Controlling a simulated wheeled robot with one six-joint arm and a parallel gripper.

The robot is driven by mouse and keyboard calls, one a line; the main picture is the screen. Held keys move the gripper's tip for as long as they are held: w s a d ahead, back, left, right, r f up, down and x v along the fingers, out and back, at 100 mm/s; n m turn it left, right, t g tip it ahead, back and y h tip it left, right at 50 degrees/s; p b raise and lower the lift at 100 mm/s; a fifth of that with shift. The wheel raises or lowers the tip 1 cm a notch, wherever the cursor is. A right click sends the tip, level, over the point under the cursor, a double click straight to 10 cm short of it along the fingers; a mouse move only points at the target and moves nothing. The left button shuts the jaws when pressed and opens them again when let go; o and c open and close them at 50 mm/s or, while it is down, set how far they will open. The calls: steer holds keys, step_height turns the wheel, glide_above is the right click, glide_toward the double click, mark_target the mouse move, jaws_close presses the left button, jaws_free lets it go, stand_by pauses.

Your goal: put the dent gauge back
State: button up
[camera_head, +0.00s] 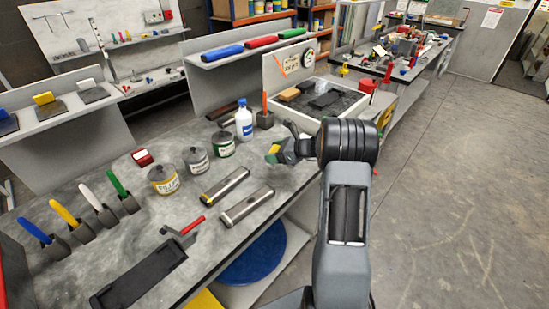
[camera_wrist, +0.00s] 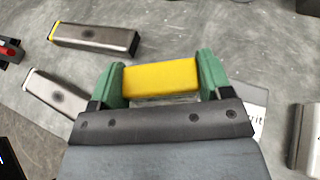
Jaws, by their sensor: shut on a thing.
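My gripper (camera_head: 281,150) is above the right part of the grey workbench (camera_head: 225,225), near its right edge. In the wrist view its green fingers (camera_wrist: 160,76) are shut on a yellow block (camera_wrist: 160,77). The block's lower part is hidden behind the gripper. I take this block to be the dent gauge, but no label on it can be read. In the head view the fingers mostly hide it. A white card (camera_wrist: 257,112) with partly hidden lettering lies below the gripper's right side.
Two long metal blocks (camera_head: 225,184) lie left of my gripper, near several cans (camera_head: 163,179) and a white bottle (camera_head: 243,120). A walled tray (camera_head: 338,103) stands behind, with a sign board (camera_head: 290,66). Coloured scrapers (camera_head: 62,214) stand at left. The floor at right is clear.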

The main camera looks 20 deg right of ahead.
steer(key=shift+w+d+f, duration=0.15)
steer(key=shift+w+f, duration=0.15)
steer(key=shift+f, duration=0.15)
steer(key=shift+f+p, duration=0.45)
steer(key=shift+f, duration=1.05)
steer(key=shift+f, duration=0.15)
steer(key=o, duration=1.1)
